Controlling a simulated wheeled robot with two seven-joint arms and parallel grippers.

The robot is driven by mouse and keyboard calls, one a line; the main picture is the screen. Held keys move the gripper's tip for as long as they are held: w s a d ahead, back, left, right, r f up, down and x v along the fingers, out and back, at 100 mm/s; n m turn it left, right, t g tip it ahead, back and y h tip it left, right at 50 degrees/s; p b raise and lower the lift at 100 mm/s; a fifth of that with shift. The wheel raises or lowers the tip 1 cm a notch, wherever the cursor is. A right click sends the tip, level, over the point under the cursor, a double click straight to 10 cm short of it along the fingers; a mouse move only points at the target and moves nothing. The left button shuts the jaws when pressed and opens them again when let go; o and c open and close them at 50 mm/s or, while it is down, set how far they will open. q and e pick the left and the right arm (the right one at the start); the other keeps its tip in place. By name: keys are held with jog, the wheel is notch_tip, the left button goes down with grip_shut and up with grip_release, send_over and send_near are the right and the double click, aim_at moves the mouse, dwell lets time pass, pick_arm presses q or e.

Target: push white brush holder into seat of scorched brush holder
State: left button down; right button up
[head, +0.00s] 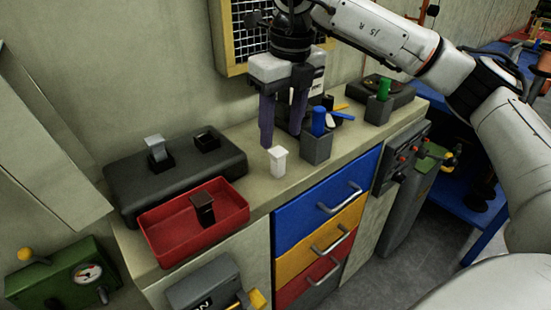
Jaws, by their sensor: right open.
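The white brush holder (277,162) stands upright on the beige bench top. My right gripper (281,137) is open and points down just above and behind it; I cannot tell whether a finger touches it. A dark brown holder (203,210), which looks like the scorched brush holder, is in the red tray (165,243). On the dark grey block (125,182) behind the tray, a black seat (207,140) looks empty. A second black seat (160,163) to its left has a grey holder (153,143) in it. My left gripper is not in view.
A grey cup (316,149) with a blue-handled tool stands close right of the white holder. Another grey cup (379,110) with a green handle is further right. Bare bench top (245,170) lies between the white holder and the red tray. Drawers (326,200) are below.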

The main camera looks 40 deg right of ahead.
aim_at(278, 151)
jog(key=shift+w+a+f+p, duration=0.1)
jog(key=shift+a+f+p, duration=0.1)
jog(key=shift+f, duration=1.35)
jog(key=shift+w+a+f+p, duration=0.1)
jog(key=shift+f+p, duration=0.05)
jog(key=shift+f, duration=1.35)
jog(key=c, duration=1.1)
